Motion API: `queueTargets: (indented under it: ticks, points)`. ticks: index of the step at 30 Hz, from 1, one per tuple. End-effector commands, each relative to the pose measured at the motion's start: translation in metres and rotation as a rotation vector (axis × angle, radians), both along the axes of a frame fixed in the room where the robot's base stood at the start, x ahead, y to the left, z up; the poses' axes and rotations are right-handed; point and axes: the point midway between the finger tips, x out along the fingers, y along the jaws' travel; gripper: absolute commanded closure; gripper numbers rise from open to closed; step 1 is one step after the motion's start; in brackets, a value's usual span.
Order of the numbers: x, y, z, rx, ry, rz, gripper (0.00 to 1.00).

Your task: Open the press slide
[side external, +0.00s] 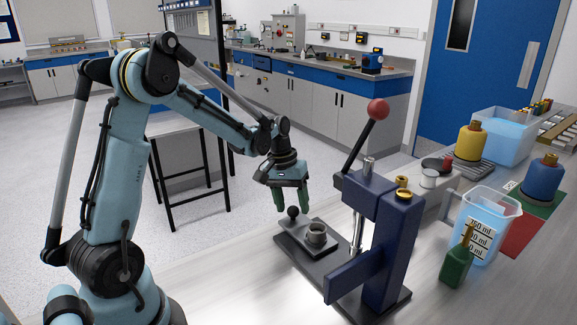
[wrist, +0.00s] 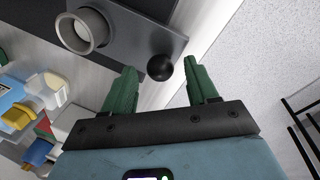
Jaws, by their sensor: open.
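The blue press (side external: 380,240) stands on the bench with its red-knobbed lever (side external: 367,125) raised. Its slide (side external: 303,237) is a grey plate that carries a round metal cup (side external: 316,233) and has a black ball knob (side external: 293,212) at its end. In the wrist view the slide (wrist: 135,30) is at the top, with the cup (wrist: 84,30) on it and the knob (wrist: 160,67) just beyond the fingertips. My gripper (side external: 292,200) is open and empty above and beside the knob. In the wrist view its green fingers (wrist: 162,78) are spread, with the knob between their lines, apart from both.
Right of the press are a beaker (side external: 487,225), a green bottle (side external: 457,262), a yellow bottle (side external: 470,141), a blue bottle (side external: 540,178) and a clear blue bin (side external: 503,132). The bench top (side external: 240,275) left of the press is clear.

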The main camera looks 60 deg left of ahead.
Motion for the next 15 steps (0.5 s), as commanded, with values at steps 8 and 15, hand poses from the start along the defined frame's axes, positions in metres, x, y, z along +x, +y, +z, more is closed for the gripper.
queueTargets:
  ticks: [8,15]
  points:
    - [-0.006,0.008,0.048,0.0,0.0,0.001,0.42]
    - [-0.01,0.014,0.087,0.0,0.0,0.002,0.42]
